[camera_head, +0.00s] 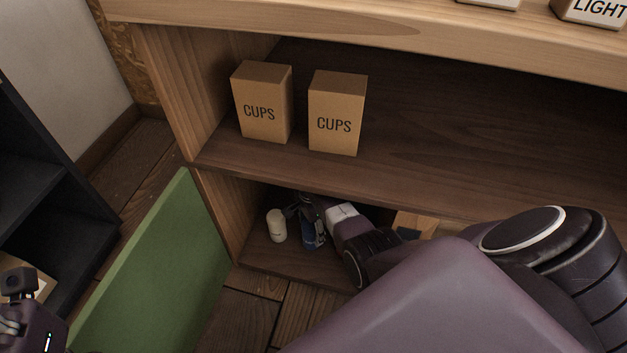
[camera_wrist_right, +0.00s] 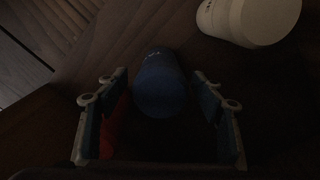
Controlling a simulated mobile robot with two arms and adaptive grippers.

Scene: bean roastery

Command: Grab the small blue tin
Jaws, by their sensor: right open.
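The small blue tin (camera_head: 313,238) stands on the bottom shelf of the wooden unit, partly hidden by my right gripper (camera_head: 307,211). In the right wrist view the blue tin (camera_wrist_right: 161,84) lies between the two open fingers of my right gripper (camera_wrist_right: 162,100). A gap shows on each side of it, so the fingers do not appear closed on it. Part of my left gripper (camera_head: 18,300) shows at the lower left edge, far from the tin; its fingers cannot be made out.
A white canister (camera_head: 277,226) stands just left of the blue tin; it also shows in the wrist view (camera_wrist_right: 250,18). A red object (camera_wrist_right: 114,128) is beside the left finger. Two CUPS boxes (camera_head: 263,103) (camera_head: 337,113) stand on the shelf above. A green panel (camera_head: 155,270) stands at the left.

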